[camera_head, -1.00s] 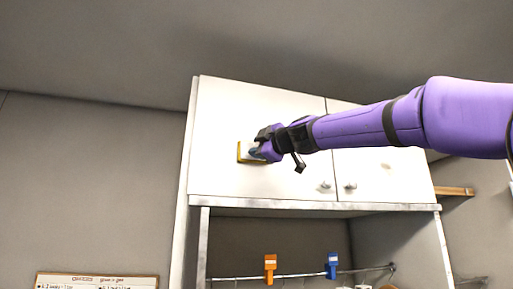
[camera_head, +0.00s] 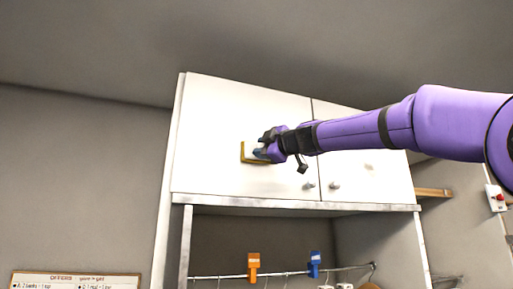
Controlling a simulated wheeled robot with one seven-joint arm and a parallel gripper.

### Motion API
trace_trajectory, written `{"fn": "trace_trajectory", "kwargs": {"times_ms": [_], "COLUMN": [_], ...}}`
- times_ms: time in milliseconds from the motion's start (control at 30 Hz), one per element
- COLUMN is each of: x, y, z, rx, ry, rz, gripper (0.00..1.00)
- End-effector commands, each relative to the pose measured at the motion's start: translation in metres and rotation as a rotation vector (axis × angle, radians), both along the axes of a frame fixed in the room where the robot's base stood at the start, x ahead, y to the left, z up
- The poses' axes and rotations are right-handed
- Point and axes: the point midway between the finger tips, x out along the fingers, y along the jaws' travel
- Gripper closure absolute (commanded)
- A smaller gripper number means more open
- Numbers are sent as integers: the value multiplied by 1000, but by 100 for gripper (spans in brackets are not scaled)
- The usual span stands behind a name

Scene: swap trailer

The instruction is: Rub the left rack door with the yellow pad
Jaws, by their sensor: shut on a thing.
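The left rack door (camera_head: 222,120) is a white cabinet door with a small round knob at its lower right. My gripper (camera_head: 262,153) is in front of this door, around the middle of its height and right of its centre. It is shut on the yellow pad (camera_head: 244,154), whose left and lower edges show beside the fingers. The pad lies flat against or very close to the door face; I cannot tell whether it touches. The rest of the pad is hidden behind the gripper.
The right rack door (camera_head: 365,165) is shut, partly behind my arm. Below, a rail (camera_head: 215,277) carries an orange clip (camera_head: 253,266) and a blue clip (camera_head: 314,264). A wooden shelf (camera_head: 433,193) and a red-button box (camera_head: 496,197) are at right. An offers board (camera_head: 75,281) is at lower left.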

Motion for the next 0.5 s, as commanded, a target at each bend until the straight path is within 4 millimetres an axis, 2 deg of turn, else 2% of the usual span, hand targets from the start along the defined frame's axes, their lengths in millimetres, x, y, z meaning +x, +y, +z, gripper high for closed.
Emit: {"fn": "trace_trajectory", "kwargs": {"times_ms": [267,500], "x": [5,10], "y": [-11,-28], "z": [-2,-2], "rx": [-1,-1], "ry": [3,3], "rz": [-6,-7], "gripper": [86,86]}}
